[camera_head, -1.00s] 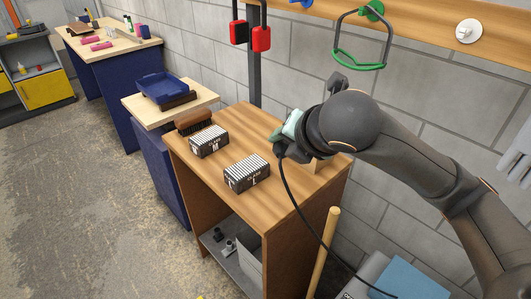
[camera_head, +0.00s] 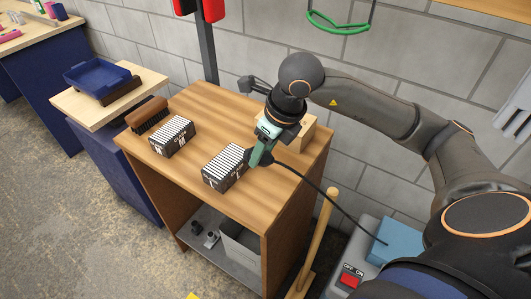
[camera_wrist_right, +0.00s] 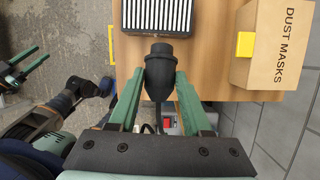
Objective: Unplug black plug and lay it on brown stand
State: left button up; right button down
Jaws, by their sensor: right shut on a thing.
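The black plug (camera_wrist_right: 160,76) is between the green fingers of my right gripper (camera_head: 258,154), which is shut on it. The plug's black cord hangs from the gripper in the head view. The brown stand (camera_head: 213,105), a wood-topped cabinet, is under the gripper. I cannot tell whether the plug touches its top. My left gripper (camera_wrist_right: 22,66) shows at the left edge of the right wrist view, its green fingers apart and empty.
Two black boxes with white stripes (camera_head: 172,137) (camera_head: 226,167) and a brown brush (camera_head: 147,115) sit on the stand. A dust-mask carton (camera_wrist_right: 277,45) is at its wall side. The cord runs to a grey unit with a red switch (camera_head: 349,281). A wooden pole (camera_head: 318,240) stands beside the cabinet.

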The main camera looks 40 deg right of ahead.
jog(key=shift+s+d+f+n, duration=0.2)
jog(key=shift+s+f+n, duration=0.1)
jog(key=shift+n, duration=0.2)
jog(key=shift+w, duration=0.1)
